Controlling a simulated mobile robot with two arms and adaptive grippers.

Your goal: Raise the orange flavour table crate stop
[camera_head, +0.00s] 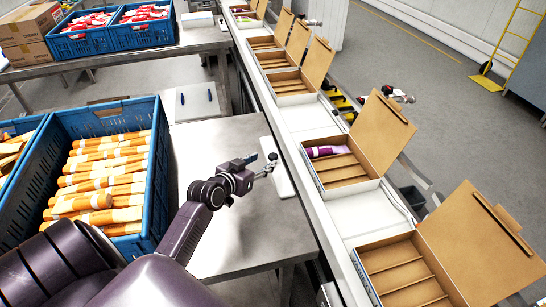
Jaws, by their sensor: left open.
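The orange flavour table (232,141) is the grey metal table in the middle, bearing a blue crate (159,190) of orange-and-white lolly packs (105,170). My left gripper (268,166) is open over the table's right part, right of the crate and close to the conveyor side. It seems empty. A white flat piece (281,172) lies at the table edge just beyond its fingertips; I cannot tell whether they touch. I cannot clearly make out the crate stop; my arm covers part of the table beside the crate. My right gripper is not in view.
A conveyor (293,127) runs along the right with open cardboard boxes; one box (346,177) holds a purple pack. A clipboard (198,101) with pens lies behind. Blue crates of red packs (143,30) stand on the back table. The table's front right is clear.

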